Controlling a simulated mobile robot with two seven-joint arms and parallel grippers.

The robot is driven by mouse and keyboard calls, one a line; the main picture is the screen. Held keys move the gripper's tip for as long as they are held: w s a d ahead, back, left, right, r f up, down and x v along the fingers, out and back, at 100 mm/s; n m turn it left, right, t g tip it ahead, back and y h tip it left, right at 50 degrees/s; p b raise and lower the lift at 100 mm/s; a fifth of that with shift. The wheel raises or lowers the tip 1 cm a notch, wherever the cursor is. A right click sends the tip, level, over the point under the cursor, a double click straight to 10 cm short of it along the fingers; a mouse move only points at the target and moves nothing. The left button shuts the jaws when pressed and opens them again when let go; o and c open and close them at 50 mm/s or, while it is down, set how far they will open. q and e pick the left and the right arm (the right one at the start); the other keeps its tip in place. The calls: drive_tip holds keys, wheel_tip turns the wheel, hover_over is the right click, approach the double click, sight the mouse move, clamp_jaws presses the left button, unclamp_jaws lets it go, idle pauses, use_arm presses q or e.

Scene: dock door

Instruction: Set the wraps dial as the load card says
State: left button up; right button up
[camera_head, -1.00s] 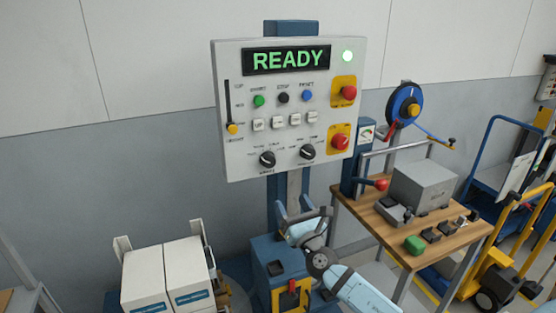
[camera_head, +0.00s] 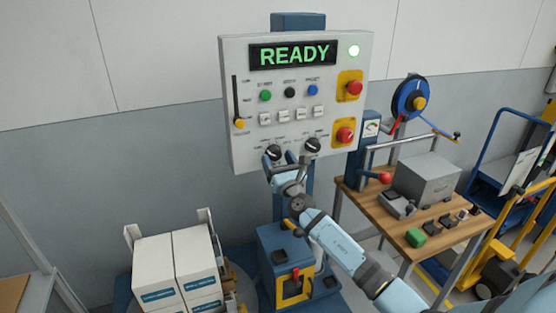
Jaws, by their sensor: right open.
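The control panel (camera_head: 244,146) stands upright at the middle, with READY in green on its display (camera_head: 293,55). Two black dials sit at its lower edge: a left dial (camera_head: 273,152) and a right dial (camera_head: 312,145). Their labels are too small to read, so I cannot tell which is the wraps dial. My right gripper (camera_head: 280,161) is open, raised to just below and in front of the left dial, with its fingers overlapping that area. I cannot tell whether it touches the dial. No load card can be made out. My left gripper is not in view.
White cartons (camera_head: 155,270) stand lower left. Red stop buttons (camera_head: 354,88) and a slider (camera_head: 239,124) are on the panel. A blue pedestal (camera_head: 285,244) stands below.

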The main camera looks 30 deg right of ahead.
drive_tip(key=shift+c, duration=0.3)
drive_tip(key=c, duration=0.9)
drive_tip(key=shift+o, duration=0.2)
